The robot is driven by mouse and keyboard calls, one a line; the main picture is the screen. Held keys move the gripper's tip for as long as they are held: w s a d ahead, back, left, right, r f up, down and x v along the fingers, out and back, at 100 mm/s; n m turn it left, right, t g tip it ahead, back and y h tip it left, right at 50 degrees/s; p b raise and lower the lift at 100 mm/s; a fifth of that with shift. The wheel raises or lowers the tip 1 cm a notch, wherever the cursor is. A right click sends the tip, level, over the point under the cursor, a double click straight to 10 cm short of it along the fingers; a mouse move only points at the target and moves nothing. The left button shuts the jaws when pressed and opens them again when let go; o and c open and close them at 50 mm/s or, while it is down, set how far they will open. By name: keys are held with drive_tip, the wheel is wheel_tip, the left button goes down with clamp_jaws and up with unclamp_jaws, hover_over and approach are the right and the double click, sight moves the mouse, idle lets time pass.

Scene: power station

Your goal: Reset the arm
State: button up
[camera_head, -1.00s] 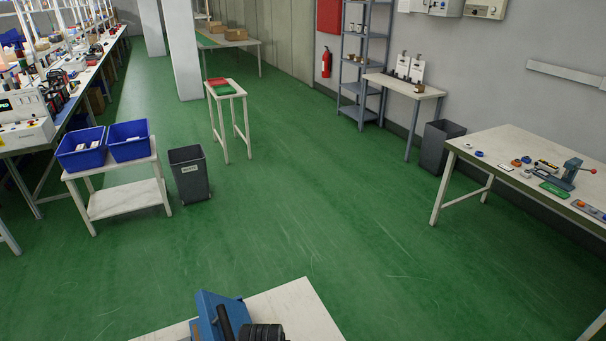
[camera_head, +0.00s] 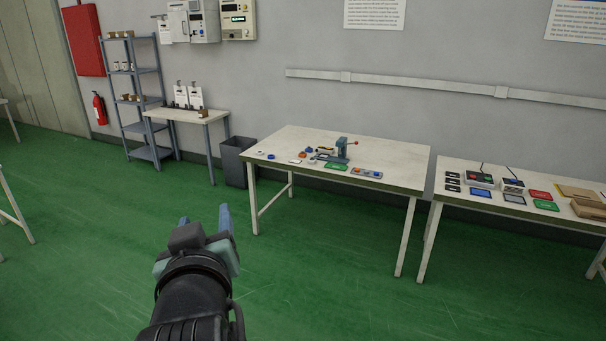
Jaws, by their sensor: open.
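My gripper (camera_head: 205,221) is in the lower left middle of the head view, at the end of my dark arm. Its two bluish fingers stand apart and point away from me. Nothing shows between them. It is over the green floor, apart from the tables. Part of my arm runs out of the bottom of the picture.
A white table (camera_head: 390,170) with a blue press (camera_head: 341,150) and small parts stands ahead. Another table (camera_head: 457,202) with devices is at right. A grey bin (camera_head: 238,161), small table (camera_head: 190,116), shelf rack (camera_head: 148,90) and fire extinguisher (camera_head: 99,108) line the wall. Green floor in front is clear.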

drive_tip(key=s+d+r+m+t+h, duration=0.1)
drive_tip(key=s+d+r+t, duration=0.3)
drive_tip(key=r, duration=0.4)
drive_tip(key=s+d+r+m+t+h+b, duration=0.1)
drive_tip(key=s+d+r+t, duration=0.3)
drive_tip(key=r, duration=0.5)
drive_tip(key=s+d+r+m+t+h, duration=0.2)
drive_tip(key=s+d+r, duration=0.4)
drive_tip(key=r, duration=0.3)
drive_tip(key=shift+s+d+m+t, duration=0.35)
drive_tip(key=shift+d+m+t, duration=0.15)
drive_tip(key=shift+m+t, duration=0.35)
drive_tip(key=shift+r, duration=0.1)
